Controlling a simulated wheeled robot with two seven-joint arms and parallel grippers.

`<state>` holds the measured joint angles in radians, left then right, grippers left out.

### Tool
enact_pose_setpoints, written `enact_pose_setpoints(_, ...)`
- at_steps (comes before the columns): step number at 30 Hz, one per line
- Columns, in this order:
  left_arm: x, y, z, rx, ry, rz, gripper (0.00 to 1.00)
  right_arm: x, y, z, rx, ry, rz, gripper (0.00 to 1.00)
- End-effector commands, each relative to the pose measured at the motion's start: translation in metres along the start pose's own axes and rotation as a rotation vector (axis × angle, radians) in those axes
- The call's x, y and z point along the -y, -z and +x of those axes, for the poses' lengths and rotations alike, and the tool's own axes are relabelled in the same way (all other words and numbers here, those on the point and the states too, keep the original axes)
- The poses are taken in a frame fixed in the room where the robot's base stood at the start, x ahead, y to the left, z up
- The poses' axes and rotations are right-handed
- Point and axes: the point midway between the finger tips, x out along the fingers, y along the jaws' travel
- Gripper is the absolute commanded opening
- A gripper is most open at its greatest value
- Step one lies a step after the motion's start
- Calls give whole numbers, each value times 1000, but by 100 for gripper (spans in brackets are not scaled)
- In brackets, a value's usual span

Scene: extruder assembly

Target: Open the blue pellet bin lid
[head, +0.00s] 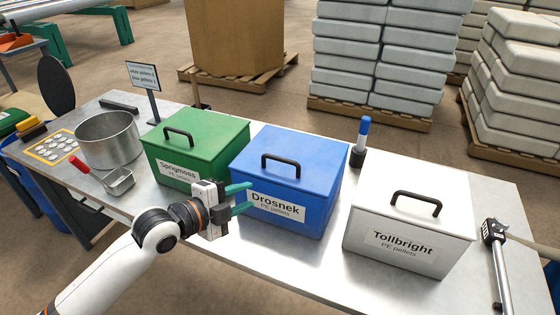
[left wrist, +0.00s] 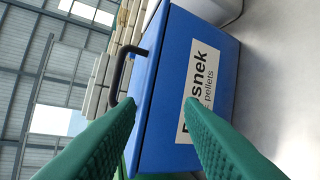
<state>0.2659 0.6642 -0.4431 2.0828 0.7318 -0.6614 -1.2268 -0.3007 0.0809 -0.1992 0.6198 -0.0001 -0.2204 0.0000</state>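The blue pellet bin (head: 285,205), labelled "Drosnek PE pellets", stands in the middle of the table. Its blue lid (head: 310,152) lies shut on top, with a black arched handle (head: 281,164). My left gripper (head: 247,196) is at the bin's front left edge, below the handle, with its green fingers apart and nothing between them. In the left wrist view the blue bin (left wrist: 165,115) appears turned on its side beyond the open fingers, with the handle (left wrist: 122,72) at upper left. I cannot tell whether a finger touches the bin. My right gripper does not show.
A green bin (head: 205,140) stands close on the left and a white bin (head: 420,215) on the right, both lidded. A blue-capped marker-like object (head: 363,135) stands behind. A metal pot (head: 108,140), a scoop (head: 118,181) and a sign (head: 143,76) are farther left.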

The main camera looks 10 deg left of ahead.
Motion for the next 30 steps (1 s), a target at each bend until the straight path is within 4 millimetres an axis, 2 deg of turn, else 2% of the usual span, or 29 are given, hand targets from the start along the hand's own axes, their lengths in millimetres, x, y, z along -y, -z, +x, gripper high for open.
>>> enact_pose_setpoints(1, -17, 0, -1, 19, -32, 76, 34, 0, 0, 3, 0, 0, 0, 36)
enact_pose_setpoints(3, -35, -2, -3, 44, -67, 160, 34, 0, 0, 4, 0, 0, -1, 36)
enact_pose_setpoints(6, -49, -5, -5, 62, -98, 228, 34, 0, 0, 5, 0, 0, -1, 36)
enact_pose_setpoints(11, -55, -6, 5, 67, -109, 243, 34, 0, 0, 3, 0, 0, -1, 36)
enact_pose_setpoints(24, -62, -14, 87, 67, -105, 239, 34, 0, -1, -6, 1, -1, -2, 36)
enact_pose_setpoints(30, -63, -14, 108, 65, -104, 240, 34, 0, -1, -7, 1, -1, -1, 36)
